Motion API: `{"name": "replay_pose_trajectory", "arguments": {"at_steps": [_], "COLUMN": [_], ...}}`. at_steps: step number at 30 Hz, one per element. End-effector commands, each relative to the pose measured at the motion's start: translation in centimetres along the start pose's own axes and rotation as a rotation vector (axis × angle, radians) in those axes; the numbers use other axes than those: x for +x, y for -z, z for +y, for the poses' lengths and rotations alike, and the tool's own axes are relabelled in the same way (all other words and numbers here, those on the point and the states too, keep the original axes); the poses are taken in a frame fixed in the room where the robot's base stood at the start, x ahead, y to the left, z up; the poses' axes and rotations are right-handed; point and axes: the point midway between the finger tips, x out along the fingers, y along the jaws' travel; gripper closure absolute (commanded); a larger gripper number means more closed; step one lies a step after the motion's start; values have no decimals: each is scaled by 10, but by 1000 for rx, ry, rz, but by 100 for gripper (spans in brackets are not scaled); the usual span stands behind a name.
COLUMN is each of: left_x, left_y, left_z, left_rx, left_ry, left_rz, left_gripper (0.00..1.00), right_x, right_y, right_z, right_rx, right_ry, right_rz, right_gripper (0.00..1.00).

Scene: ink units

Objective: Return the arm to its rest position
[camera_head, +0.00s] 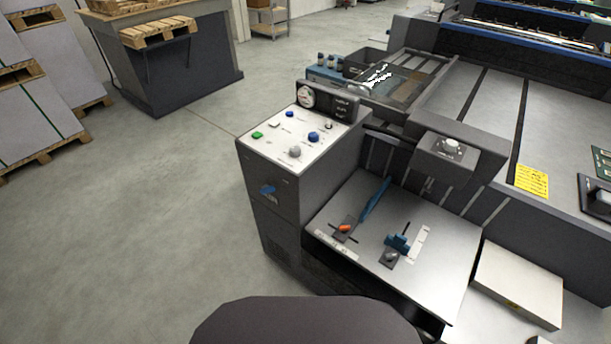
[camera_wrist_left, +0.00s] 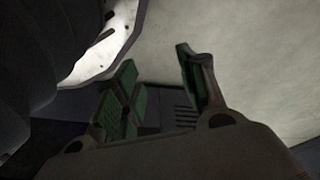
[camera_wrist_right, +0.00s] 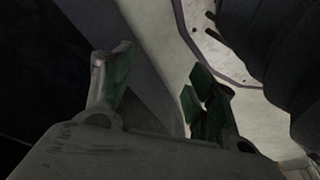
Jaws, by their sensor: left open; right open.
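My left gripper (camera_wrist_left: 160,95) shows in the left wrist view. Its two green-padded fingers are apart with nothing between them. My right gripper (camera_wrist_right: 158,90) shows in the right wrist view, its fingers also spread and empty. Neither gripper nor arm is in the head view, so where they are relative to the machine is hidden there. Both wrist views are dark, with parts of my own body close beside the fingers.
A grey printing machine stands at the right, with a button console (camera_head: 292,138) and a metal plate (camera_head: 350,270) carrying a blue lever (camera_head: 375,198) and a blue knob (camera_head: 398,242). Stacked pallets (camera_head: 45,155) stand at the left. The concrete floor (camera_head: 140,240) between is clear.

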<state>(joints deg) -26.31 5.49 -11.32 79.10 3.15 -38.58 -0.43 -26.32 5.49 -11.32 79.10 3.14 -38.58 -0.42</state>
Motion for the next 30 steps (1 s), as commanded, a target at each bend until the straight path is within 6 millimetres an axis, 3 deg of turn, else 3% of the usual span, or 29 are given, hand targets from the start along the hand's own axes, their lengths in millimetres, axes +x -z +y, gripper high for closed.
{"name": "replay_pose_trajectory", "arguments": {"at_steps": [30], "left_x": [-35], "left_y": [-94], "left_z": [-18], "left_rx": [15], "left_ry": [39], "left_rz": [-89], "left_gripper": [59], "right_x": [-35], "right_y": [-94], "right_z": [18], "right_rx": [-15], "right_ry": [-39], "right_rz": [-89], "right_gripper": [42]}}
